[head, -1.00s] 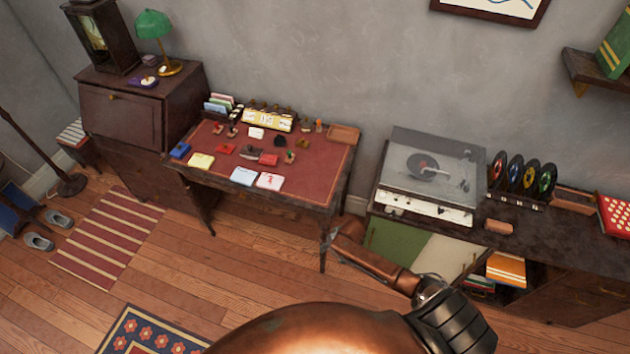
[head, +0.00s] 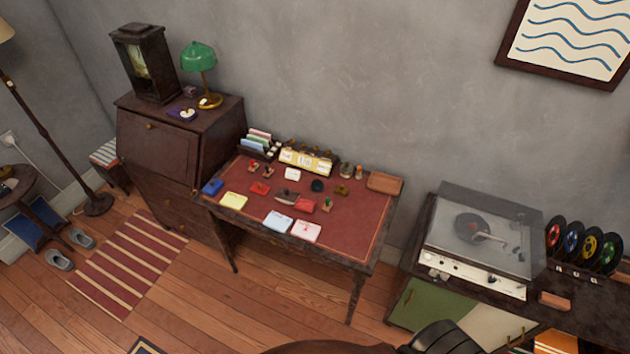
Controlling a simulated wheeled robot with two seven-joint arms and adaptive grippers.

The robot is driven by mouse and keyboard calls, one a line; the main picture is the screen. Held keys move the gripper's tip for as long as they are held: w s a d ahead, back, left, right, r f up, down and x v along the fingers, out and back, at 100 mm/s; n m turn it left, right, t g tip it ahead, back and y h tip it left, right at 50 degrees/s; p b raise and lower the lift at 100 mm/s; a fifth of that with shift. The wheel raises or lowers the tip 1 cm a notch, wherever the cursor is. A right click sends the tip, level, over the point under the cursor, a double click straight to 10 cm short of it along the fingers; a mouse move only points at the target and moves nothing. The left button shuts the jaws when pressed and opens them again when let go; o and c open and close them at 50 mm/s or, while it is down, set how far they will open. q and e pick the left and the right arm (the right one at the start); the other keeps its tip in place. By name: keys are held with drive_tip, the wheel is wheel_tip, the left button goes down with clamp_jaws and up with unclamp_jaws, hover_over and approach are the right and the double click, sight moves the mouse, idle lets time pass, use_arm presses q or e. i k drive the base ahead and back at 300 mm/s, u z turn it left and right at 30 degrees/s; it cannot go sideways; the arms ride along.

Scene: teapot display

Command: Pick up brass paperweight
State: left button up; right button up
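A writing desk (head: 362,238) with a red top stands against the wall in the head view, with several small items on it. A small brownish-gold item (head: 341,189) near the right of the group may be the brass paperweight, but it is too small to tell for sure. Beside it to the left is a dark round item (head: 317,185). No gripper of mine shows; only parts of my own body show at the bottom edge.
Paper pads (head: 278,221), a yellow calendar block (head: 305,160) and a wooden tray (head: 384,183) are also on the desk. A bureau with a green lamp (head: 198,57) stands left. A record player (head: 480,240) stands right.

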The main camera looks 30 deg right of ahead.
sight(341, 190)
drive_tip(key=i, duration=0.8)
drive_tip(key=z, duration=1.15)
drive_tip(key=i, duration=0.75)
drive_tip(key=z, duration=0.25)
drive_tip(key=k, duration=1.2)
drive_tip(key=u, duration=0.3)
